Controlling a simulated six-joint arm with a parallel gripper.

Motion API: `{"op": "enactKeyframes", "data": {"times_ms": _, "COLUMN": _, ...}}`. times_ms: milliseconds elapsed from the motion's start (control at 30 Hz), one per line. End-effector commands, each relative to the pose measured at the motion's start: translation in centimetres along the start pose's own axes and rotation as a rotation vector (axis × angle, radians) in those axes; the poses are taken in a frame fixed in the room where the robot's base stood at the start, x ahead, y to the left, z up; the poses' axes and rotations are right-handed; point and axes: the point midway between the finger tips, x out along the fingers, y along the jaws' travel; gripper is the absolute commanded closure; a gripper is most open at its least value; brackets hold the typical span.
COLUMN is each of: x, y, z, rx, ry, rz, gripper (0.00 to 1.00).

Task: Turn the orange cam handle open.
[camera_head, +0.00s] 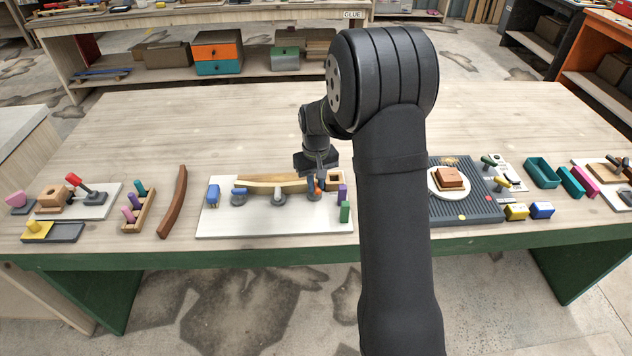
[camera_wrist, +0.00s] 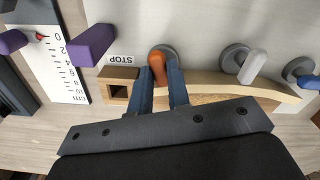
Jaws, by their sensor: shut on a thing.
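In the head view the orange handle (camera_head: 317,190) is a small spot beside my gripper. My gripper (camera_wrist: 166,82) points down at it, its two blue-grey fingers on either side of the handle and shut on it. The handle's lower part is hidden between the fingers. A grey cam handle (camera_wrist: 250,66) and a blue cam handle (camera_wrist: 297,68) stand along the same edge of the stringer.
A STOP label (camera_wrist: 122,59) lies beside the orange handle. A dark red curved strip (camera_head: 174,203) lies left of the board. The table behind is clear.

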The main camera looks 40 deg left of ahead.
Motion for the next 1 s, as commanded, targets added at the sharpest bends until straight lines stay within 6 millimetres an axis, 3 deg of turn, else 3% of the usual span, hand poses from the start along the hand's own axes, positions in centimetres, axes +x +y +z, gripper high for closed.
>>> {"op": "enactKeyframes", "data": {"times_ms": 1000, "x": -0.08, "y": 0.01, "z": -0.05, "rx": -0.949, "ry": 0.002, "rz": 0.001, "gripper": 1.00}}
